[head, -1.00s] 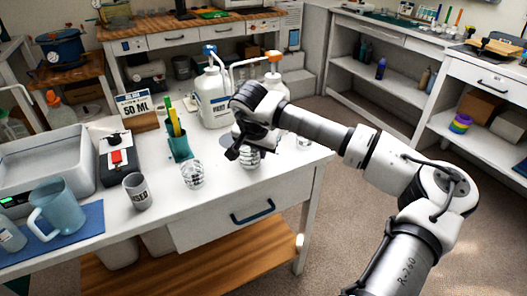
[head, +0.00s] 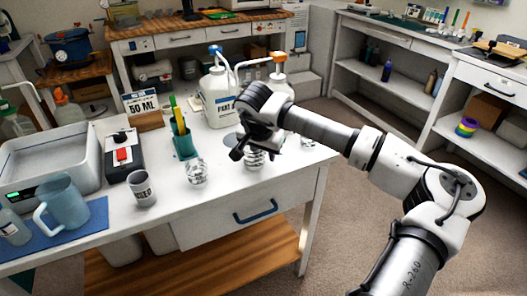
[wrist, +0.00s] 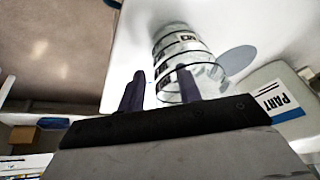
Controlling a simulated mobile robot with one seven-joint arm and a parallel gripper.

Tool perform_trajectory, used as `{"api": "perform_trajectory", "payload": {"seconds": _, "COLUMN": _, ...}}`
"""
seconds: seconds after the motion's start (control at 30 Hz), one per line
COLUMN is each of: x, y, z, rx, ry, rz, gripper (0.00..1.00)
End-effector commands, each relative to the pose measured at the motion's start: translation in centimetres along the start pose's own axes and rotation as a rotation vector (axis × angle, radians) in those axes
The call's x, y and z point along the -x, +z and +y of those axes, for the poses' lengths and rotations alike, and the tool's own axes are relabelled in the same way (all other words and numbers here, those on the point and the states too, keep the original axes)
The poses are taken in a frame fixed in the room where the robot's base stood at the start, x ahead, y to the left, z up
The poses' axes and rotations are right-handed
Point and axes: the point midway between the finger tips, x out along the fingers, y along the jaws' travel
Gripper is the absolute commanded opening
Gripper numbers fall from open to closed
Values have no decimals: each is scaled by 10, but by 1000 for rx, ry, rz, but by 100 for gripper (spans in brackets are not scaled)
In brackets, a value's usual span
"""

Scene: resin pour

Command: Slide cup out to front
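A clear cup with dark bands (head: 255,159) stands on the white table near its right front part, partly hidden by my gripper (head: 242,152). In the wrist view the same cup (wrist: 178,48) lies beyond my fingers. My gripper (wrist: 158,85) shows its two dark fingers spread apart with nothing clearly held between them. The right finger overlaps the cup's near end; I cannot tell whether it touches it or reaches inside it. Another clear banded cup (head: 196,172) stands to the left.
White jugs with a blue pump (head: 217,98) and an orange pump (head: 277,78) stand behind my gripper. The table's front edge is clear near the drawer handle (head: 255,211).

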Motion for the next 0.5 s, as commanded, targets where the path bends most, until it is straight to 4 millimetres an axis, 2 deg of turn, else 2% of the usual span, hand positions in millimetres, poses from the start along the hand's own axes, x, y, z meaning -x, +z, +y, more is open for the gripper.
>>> {"api": "perform_trajectory", "payload": {"seconds": 0.17, "x": 15, "y": -1, "z": 0, "rx": -1, "ry": -1, "rz": 4, "gripper": 34}}
{"api": "perform_trajectory", "payload": {"seconds": 0.5, "x": 90, "y": -1, "z": 0, "rx": 1, "ry": 0, "rz": 5, "gripper": 34}}
